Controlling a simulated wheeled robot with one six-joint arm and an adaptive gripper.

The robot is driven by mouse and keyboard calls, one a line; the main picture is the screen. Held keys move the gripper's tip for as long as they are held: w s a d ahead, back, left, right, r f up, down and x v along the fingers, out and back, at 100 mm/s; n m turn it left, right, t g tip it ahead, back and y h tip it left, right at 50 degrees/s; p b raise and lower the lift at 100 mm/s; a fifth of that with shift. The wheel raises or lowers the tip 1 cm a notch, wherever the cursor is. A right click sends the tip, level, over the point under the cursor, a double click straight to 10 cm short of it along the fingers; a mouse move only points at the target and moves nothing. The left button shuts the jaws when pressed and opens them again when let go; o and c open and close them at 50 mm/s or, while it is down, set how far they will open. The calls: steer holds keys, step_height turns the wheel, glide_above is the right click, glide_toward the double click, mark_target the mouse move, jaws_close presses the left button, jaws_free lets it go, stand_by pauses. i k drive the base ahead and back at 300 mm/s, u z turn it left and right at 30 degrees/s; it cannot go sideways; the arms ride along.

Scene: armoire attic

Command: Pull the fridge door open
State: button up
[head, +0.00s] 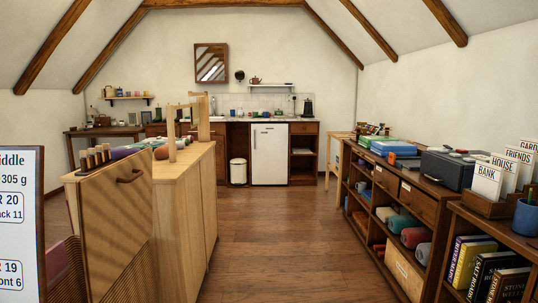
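The fridge (269,155) is a small white unit under the counter at the far end of the room, in the middle of the head view. Its white door looks shut. A dark handle mark (254,138) shows near the door's upper left edge. My gripper is not in view. The fridge stands well ahead of me, across the floor.
The wooden floor (265,245) forms a clear aisle to the fridge. Pale wooden cabinets (185,190) and a panel with a handle stand left. A low dark shelf (395,235) lines the right.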

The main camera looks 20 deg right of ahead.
mark_target(269, 141)
steer(key=z, duration=0.1)
steer(key=i, duration=0.8)
steer(key=z, duration=0.3)
steer(key=i, duration=1.85)
steer(key=z, duration=0.25)
steer(key=i, duration=3.7)
steer(key=u, duration=0.35)
steer(key=i, duration=1.45)
steer(key=u, duration=0.15)
